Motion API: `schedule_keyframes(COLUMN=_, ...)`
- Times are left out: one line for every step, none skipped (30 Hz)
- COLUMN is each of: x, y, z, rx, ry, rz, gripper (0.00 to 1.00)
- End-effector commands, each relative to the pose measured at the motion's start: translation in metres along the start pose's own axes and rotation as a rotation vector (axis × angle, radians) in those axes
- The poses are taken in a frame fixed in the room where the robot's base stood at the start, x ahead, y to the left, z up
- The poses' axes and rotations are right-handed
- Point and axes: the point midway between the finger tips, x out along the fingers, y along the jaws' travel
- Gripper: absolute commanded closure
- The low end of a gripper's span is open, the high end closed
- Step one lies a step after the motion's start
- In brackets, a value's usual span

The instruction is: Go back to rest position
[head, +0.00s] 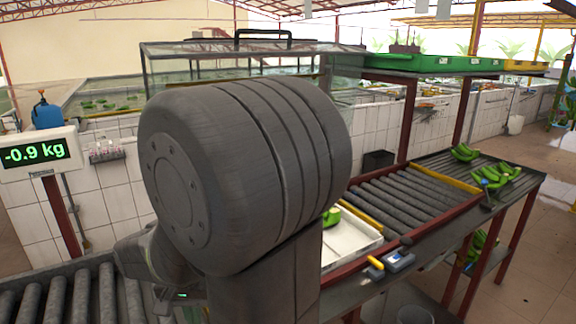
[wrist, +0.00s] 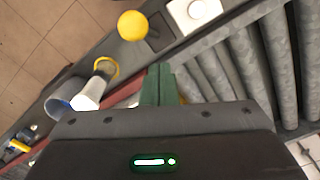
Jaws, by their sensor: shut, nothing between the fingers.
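My gripper (wrist: 160,86) shows in the wrist view as two green fingers pressed together with nothing between them. It points over the edge of a roller conveyor (wrist: 215,70), with rollers to its right and a floor to its left. In the head view my large dark arm joint fills the middle, and my fingers are hidden there.
In the head view, green bananas (head: 490,176) lie on the right-hand rack, and a white tray (head: 345,243) sits partly behind my arm. A scale display (head: 42,153) reads -0.9 kg at left. A yellow knob (wrist: 132,25) and bucket (wrist: 62,102) show in the wrist view.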

Motion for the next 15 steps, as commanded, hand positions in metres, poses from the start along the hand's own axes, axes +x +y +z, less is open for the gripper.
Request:
schedule_keyframes(x=0.011, y=0.000, z=0.000, rx=0.000, ry=0.000, rz=0.000, gripper=1.00)
schedule_keyframes(x=0.015, y=0.000, z=0.000, rx=0.000, ry=0.000, rz=0.001, gripper=1.00)
schedule_keyframes(x=0.019, y=0.000, z=0.000, rx=0.000, ry=0.000, rz=0.001, gripper=1.00)
schedule_keyframes(x=0.023, y=0.000, z=0.000, rx=0.000, ry=0.000, rz=0.001, gripper=1.00)
schedule_keyframes(x=0.026, y=0.000, z=0.000, rx=0.000, ry=0.000, rz=0.000, gripper=1.00)
schedule_keyframes(x=0.031, y=0.000, z=0.000, rx=0.000, ry=0.000, rz=0.000, gripper=1.00)
schedule_keyframes(x=0.034, y=0.000, z=0.000, rx=0.000, ry=0.000, rz=0.000, gripper=1.00)
schedule_keyframes(x=0.037, y=0.000, z=0.000, rx=0.000, ry=0.000, rz=0.000, gripper=1.00)
schedule_keyframes(x=0.042, y=0.000, z=0.000, rx=0.000, ry=0.000, rz=0.000, gripper=1.00)
schedule_keyframes(x=0.045, y=0.000, z=0.000, rx=0.000, ry=0.000, rz=0.000, gripper=1.00)
schedule_keyframes(x=0.049, y=0.000, z=0.000, rx=0.000, ry=0.000, rz=0.000, gripper=1.00)
schedule_keyframes(x=0.053, y=0.000, z=0.000, rx=0.000, ry=0.000, rz=0.000, gripper=1.00)
schedule_keyframes(x=0.057, y=0.000, z=0.000, rx=0.000, ry=0.000, rz=0.000, gripper=1.00)
schedule_keyframes(x=0.060, y=0.000, z=0.000, rx=0.000, ry=0.000, rz=0.000, gripper=1.00)
schedule_keyframes(x=0.065, y=0.000, z=0.000, rx=0.000, ry=0.000, rz=0.000, gripper=1.00)
